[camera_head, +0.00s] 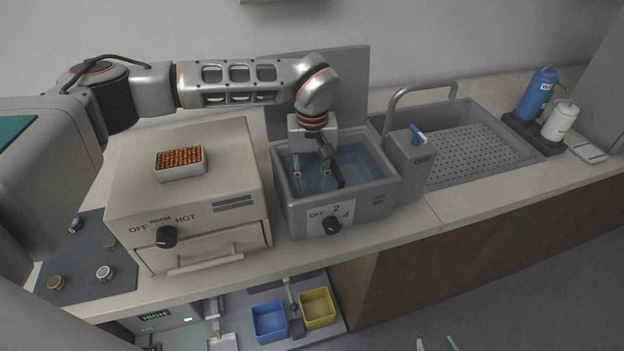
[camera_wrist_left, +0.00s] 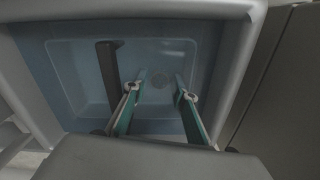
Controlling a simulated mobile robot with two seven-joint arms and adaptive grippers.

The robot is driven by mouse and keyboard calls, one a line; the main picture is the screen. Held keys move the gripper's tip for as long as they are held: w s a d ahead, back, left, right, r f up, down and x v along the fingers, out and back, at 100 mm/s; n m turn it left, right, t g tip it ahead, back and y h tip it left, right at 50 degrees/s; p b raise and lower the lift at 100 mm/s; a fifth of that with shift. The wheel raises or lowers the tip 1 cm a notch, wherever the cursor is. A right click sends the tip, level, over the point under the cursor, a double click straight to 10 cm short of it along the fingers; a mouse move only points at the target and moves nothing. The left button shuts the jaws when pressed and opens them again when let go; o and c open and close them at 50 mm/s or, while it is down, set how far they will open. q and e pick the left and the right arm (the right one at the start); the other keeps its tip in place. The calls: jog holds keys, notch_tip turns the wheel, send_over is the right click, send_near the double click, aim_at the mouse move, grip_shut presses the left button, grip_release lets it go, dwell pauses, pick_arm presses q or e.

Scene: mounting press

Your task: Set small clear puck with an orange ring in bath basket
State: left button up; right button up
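My left gripper (camera_head: 311,174) reaches down into the water bath (camera_head: 380,204). Its two fingers are apart, with teal inner faces in the left wrist view (camera_wrist_left: 160,91). A faint pale round shape (camera_wrist_left: 159,79) shows on the bath floor between and beyond the fingertips; I cannot tell whether it is the clear puck, and no orange ring is clear on it. A dark upright bar (camera_wrist_left: 108,72), perhaps the basket's handle, stands beside the fingers. The basket itself is hard to make out under water. My right gripper (camera_head: 436,345) shows only its separated fingertips at the bottom edge.
Several small round pucks (camera_head: 105,272) lie on a dark mat at left. A warming oven (camera_head: 200,208) with a tray of orange beads (camera_head: 181,162) stands left of the bath. A sink (camera_head: 478,143) and bottles (camera_head: 538,92) are at right. Blue (camera_head: 269,321) and yellow (camera_head: 317,308) bins sit below.

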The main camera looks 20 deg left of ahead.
aim_at(312, 185)
pick_arm(q)
notch_tip(312, 185, up, 12)
jog(key=b, duration=0.1)
dwell(0.7)
